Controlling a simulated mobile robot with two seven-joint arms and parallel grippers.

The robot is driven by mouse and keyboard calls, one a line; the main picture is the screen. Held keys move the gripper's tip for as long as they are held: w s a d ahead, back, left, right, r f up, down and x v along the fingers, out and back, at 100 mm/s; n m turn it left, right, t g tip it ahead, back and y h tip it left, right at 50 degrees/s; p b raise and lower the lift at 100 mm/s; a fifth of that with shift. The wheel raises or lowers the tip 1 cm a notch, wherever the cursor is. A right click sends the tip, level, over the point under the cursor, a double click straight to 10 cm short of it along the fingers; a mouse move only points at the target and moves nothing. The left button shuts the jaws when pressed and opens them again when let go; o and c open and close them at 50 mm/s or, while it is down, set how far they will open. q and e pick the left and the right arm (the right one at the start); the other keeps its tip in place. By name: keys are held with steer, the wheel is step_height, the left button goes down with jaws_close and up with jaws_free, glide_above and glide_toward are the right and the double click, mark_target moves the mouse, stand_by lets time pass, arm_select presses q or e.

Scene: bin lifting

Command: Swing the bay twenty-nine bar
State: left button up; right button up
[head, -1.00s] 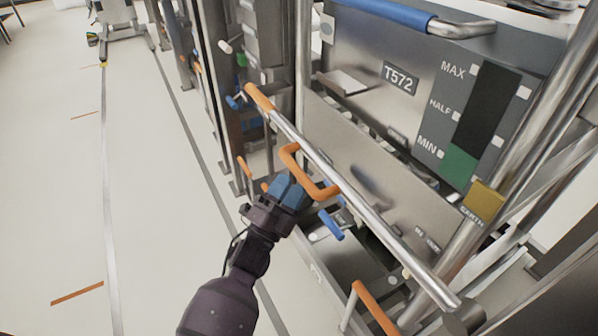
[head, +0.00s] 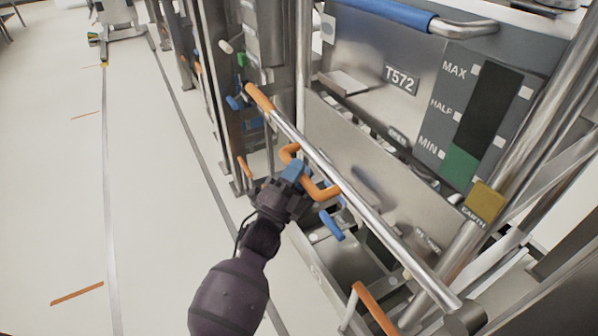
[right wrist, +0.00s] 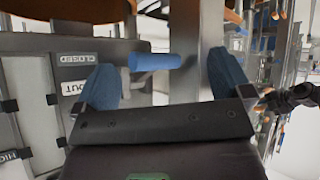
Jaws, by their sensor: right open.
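A long steel bar (head: 345,190) runs slantwise across the front of the bay marked T572, with an orange sleeve at its far left end. An orange D-shaped handle (head: 322,192) is on the bar's near side. My left gripper (head: 295,171) has its blue fingers at this handle's left part; whether they are closed on it is unclear. My right gripper (right wrist: 165,82) is open in the right wrist view, its two blue fingers wide apart. A blue cylindrical handle (right wrist: 155,62) shows between and beyond them. The right gripper is outside the head view.
A panel with MAX, HALF and MIN marks (head: 480,110) stands behind the bar. A blue-gripped handle (head: 390,12) is above, a small blue lever (head: 331,225) below. A yellow EARTH tag (head: 485,202) is at right. The floor (head: 60,200) at left is clear.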

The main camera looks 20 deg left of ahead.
arm_select(q)
jaws_close()
